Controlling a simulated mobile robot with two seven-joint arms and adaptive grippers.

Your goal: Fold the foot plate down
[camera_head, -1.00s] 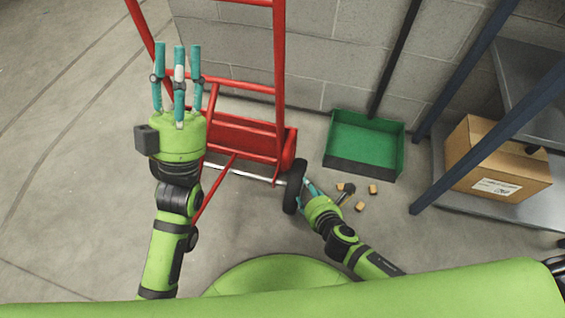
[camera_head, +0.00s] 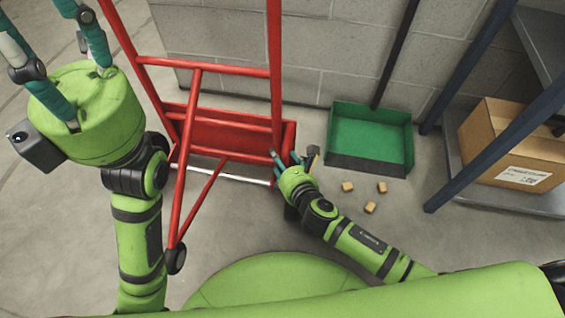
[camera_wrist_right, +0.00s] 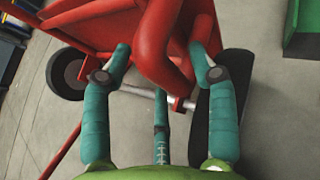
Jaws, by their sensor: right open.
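The red hand truck (camera_head: 199,90) stands by the grey wall, and its flat red foot plate (camera_head: 222,134) shows low between the rails in the head view. How far the plate is tilted is hard to tell. My right gripper (camera_head: 281,160) is at the plate's right end, beside the right rail. In the right wrist view its open fingers (camera_wrist_right: 163,62) stand on either side of a bent red tube (camera_wrist_right: 160,45), with no clear grip on it. My left gripper (camera_head: 52,48) is raised at the upper left, fingers apart, empty and away from the plate.
A cardboard box (camera_head: 510,145) sits on a blue-posted shelf at the far right. The floor at left is clear.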

